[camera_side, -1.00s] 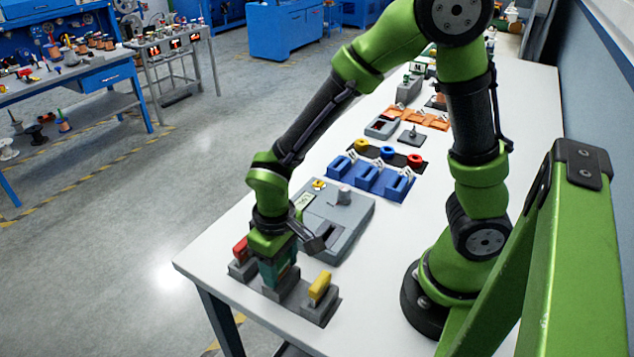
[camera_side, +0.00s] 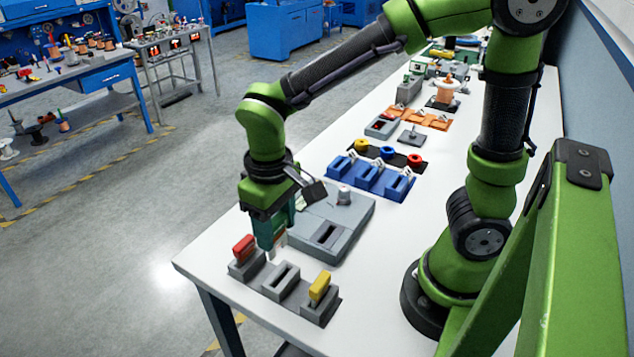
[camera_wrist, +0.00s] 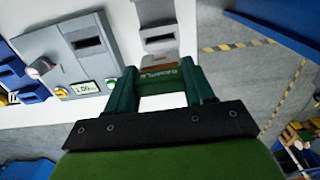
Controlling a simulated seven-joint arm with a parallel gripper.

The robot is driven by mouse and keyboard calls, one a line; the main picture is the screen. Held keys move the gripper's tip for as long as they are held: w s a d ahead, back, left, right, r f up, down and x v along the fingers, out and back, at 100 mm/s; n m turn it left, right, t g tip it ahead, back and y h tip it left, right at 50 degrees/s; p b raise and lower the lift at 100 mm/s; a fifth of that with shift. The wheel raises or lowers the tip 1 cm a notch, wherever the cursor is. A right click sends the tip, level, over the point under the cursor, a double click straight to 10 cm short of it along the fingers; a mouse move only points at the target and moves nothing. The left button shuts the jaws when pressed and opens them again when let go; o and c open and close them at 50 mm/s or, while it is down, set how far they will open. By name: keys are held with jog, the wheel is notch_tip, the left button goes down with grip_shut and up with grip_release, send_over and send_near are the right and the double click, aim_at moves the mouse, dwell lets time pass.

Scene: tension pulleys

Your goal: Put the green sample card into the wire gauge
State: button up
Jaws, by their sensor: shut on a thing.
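My gripper (camera_side: 273,240) is shut on the green sample card (camera_wrist: 160,76), which lies between the two fingertips with its "SAMPLE" lettering showing in the wrist view. In the side view, the fingers largely hide the card. It is held above the grey card rack (camera_side: 297,291), whose middle slot is empty. The wire gauge (camera_side: 345,215) is the grey box just behind and right of my gripper, with a dark slot in its top, a knob and a small display. It also shows at the left in the wrist view (camera_wrist: 110,62).
A red card (camera_side: 243,247) and a yellow card (camera_side: 320,287) stand in the rack's outer slots. A blue slotted block (camera_side: 370,178) with coloured rings behind it sits beyond the gauge. The white table (camera_side: 215,260) is bare at its front left corner.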

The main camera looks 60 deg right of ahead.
aim_at(275, 219)
jog(key=shift+r, duration=2.5)
jog(key=shift+d, duration=0.1)
jog(key=s+d+f, duration=0.2)
jog(key=d+f, duration=0.8)
jog(key=d, duration=0.3)
jog(key=shift+d+f, duration=0.4)
jog(key=shift+f, duration=2.1)
dwell(0.8)
jog(key=o, duration=1.4)
